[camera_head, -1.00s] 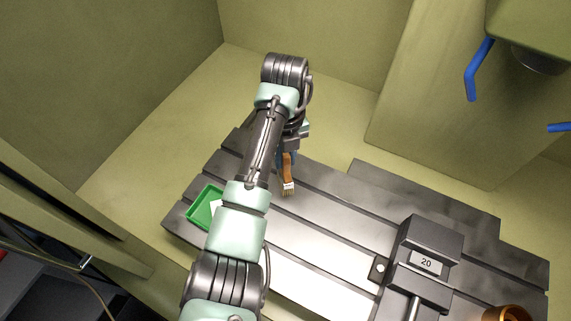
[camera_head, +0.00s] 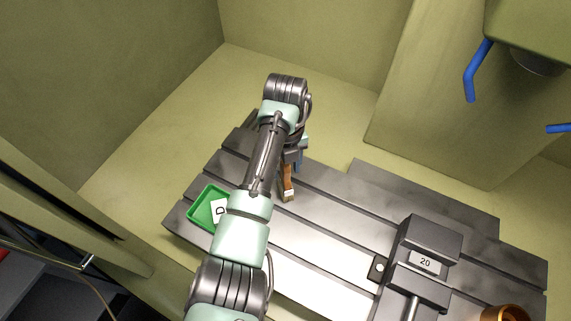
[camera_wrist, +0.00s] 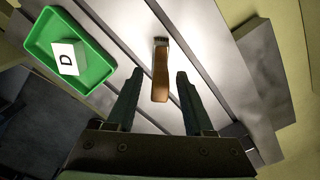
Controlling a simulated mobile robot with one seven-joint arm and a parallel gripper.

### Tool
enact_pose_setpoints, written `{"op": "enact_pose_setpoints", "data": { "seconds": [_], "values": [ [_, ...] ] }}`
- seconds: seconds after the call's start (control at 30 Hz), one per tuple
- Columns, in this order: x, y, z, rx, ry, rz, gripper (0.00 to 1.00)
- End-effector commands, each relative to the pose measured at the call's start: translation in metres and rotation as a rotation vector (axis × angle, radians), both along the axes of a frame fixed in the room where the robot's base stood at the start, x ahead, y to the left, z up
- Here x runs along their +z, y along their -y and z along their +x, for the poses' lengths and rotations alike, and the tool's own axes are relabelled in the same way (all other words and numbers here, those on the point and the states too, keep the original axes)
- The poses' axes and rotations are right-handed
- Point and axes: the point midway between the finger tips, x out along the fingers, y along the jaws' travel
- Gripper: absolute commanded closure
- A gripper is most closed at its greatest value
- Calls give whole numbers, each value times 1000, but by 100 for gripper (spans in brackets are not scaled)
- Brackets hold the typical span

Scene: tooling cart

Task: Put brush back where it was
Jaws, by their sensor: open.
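The brush (camera_head: 288,184) has a brown handle and is at the far part of the slotted metal table, beside my arm's end. In the wrist view the brush (camera_wrist: 160,80) has its bristle end pointing away from me and its handle end lying between my fingers. My gripper (camera_wrist: 160,75) is open, with a visible gap on each side of the handle. In the head view my gripper (camera_head: 298,157) is partly hidden by my arm. Whether the brush rests fully on the table cannot be told.
A green tray (camera_head: 195,213) holding a white block marked D (camera_head: 221,211) is at the table's left. A dark vise marked 20 (camera_head: 430,245) and a copper-coloured cup (camera_head: 505,314) are at the right. The table's middle (camera_head: 330,235) is clear.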

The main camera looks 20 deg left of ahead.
Motion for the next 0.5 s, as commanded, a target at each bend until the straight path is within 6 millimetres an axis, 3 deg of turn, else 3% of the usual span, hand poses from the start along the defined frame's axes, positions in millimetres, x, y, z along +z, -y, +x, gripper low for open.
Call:
{"op": "enact_pose_setpoints", "data": {
  "seconds": [0.23, 0.5],
  "values": [
    [12, 0, 1, 1, 4, 0, 48],
    [67, -1, 2, 0, 7, 2, 48]
  ]
}}
